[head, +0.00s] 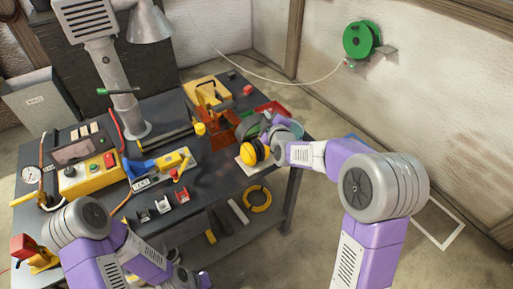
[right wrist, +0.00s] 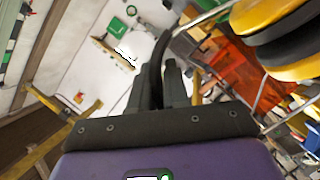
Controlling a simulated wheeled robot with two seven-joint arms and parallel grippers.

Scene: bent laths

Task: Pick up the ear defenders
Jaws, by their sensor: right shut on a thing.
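The ear defenders (head: 254,152) show as yellow and black cups above the right end of the dark workbench. In the right wrist view their yellow cups (right wrist: 280,25) fill the upper right corner, with a thin wire beside them. My right gripper (head: 268,138) is at the ear defenders. In the right wrist view the right gripper (right wrist: 158,82) is shut on their black headband, which runs up between the fingers. Whether the cups touch the bench is unclear. My left arm is low at the left in the head view; its fingers cannot be made out.
A yellow ring (head: 257,199) lies on the lower shelf. A green cable reel (head: 361,40) hangs on the wall.

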